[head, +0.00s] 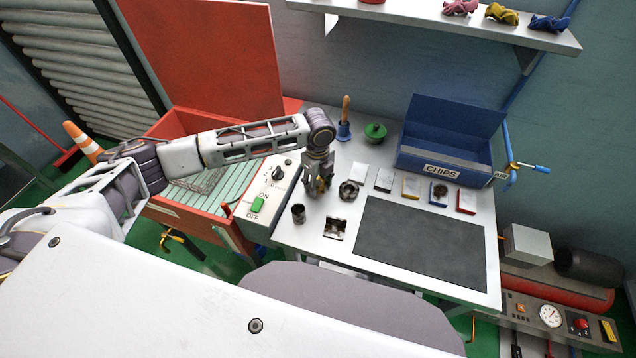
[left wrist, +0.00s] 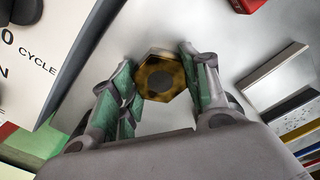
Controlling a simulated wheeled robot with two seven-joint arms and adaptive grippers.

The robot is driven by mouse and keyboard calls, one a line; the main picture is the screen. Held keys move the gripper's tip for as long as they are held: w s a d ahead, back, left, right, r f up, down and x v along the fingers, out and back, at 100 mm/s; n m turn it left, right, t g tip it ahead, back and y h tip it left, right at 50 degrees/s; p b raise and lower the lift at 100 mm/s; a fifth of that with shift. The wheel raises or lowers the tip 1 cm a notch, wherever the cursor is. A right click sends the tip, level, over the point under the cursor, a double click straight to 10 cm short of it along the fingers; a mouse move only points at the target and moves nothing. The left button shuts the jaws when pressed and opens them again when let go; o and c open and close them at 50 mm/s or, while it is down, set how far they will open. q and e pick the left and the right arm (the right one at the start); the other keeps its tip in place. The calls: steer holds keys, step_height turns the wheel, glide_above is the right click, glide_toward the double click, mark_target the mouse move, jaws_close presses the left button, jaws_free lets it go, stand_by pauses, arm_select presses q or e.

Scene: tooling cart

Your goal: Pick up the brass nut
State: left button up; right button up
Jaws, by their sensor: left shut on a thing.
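The brass nut (left wrist: 159,72) is a six-sided yellow-brown piece with a dark centre. It shows between the green-padded fingers in the left wrist view. My left gripper (head: 318,188) points down at the left part of the grey worktop (head: 340,273) and is shut on the nut, with a finger on each side of it. In the head view the fingers mostly hide the nut. I cannot tell whether it touches the worktop or is just above it. My right gripper is not in view.
Close by are a dark ring-shaped part (head: 348,190), a dark cylinder (head: 298,213) and a metal bracket (head: 335,229). Several small trays stand right, before the blue CHIPS bin (head: 445,160). A control box (head: 268,190) borders the left. The dark mat (head: 422,243) is clear.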

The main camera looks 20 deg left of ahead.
mark_target(318, 182)
arm_select(q)
step_height(318, 182, up, 10)
steer(key=shift+b, duration=0.35)
